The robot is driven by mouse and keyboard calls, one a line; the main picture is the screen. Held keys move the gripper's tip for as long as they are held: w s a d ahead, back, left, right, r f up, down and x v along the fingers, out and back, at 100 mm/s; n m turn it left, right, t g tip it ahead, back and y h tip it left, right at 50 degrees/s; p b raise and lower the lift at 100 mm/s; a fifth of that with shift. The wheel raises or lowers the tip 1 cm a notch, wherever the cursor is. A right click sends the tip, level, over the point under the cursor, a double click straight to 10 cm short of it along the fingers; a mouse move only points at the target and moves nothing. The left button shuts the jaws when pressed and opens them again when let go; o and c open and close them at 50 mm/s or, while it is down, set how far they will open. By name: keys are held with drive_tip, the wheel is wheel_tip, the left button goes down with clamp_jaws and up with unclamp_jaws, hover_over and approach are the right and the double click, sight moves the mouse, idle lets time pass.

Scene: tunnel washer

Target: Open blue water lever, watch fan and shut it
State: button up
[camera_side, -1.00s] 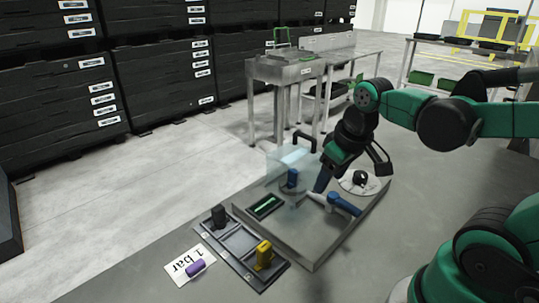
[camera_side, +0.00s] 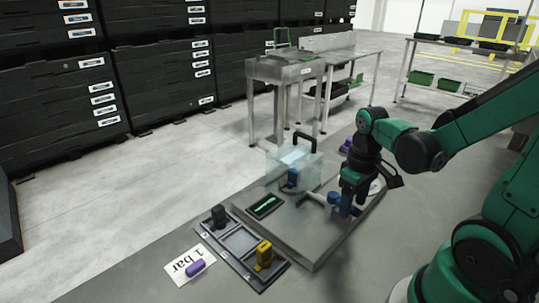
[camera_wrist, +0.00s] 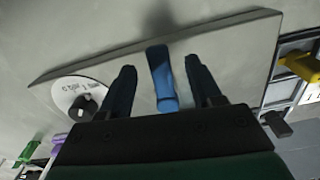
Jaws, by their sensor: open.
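The blue water lever (camera_side: 333,198) is on a pipe on the grey metal plate (camera_side: 318,245), partly hidden by my gripper in the side view. In the wrist view, the lever (camera_wrist: 163,80) lies between my two open fingers, with a gap on each side. My gripper (camera_side: 349,208) points down over the lever's handle; it also shows in the wrist view (camera_wrist: 164,88). A clear box (camera_side: 300,160) with a blue part (camera_side: 291,179) inside stands behind the lever. I cannot make out a fan.
A white dial with a black knob (camera_wrist: 83,105) is beside my gripper. A small dark display (camera_side: 264,206) sits left of the lever. A "1 bar" card (camera_side: 190,264) carries a purple piece.

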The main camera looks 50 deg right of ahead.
sight(318, 220)
clamp_jaws()
drive_tip(key=shift+a+m, duration=0.1)
drive_tip(key=shift+m, duration=0.2)
drive_tip(key=m, duration=0.1)
drive_tip(key=a+m, duration=0.1)
drive_tip(key=m, duration=0.1)
drive_tip(key=shift+w+a+m, duration=0.25)
drive_tip(key=shift+m, duration=0.05)
drive_tip(key=m, duration=0.2)
drive_tip(key=w+a+m, duration=0.1)
drive_tip(key=m, duration=0.1)
drive_tip(key=shift+w+a+m, duration=0.1)
drive_tip(key=shift+a+m, duration=0.1)
drive_tip(key=shift+m, duration=0.1)
drive_tip(key=m, duration=0.1)
drive_tip(key=w+m, duration=0.1)
drive_tip(key=m, duration=0.2)
drive_tip(key=shift+w+a, duration=0.25)
drive_tip(key=shift+a, duration=0.15)
drive_tip(key=shift+w+a+m, duration=0.1)
drive_tip(key=shift+w+m, duration=0.25)
drive_tip(key=shift+m, duration=0.65)
drive_tip(key=shift+w+m, duration=0.35)
drive_tip(key=shift+m, duration=0.65)
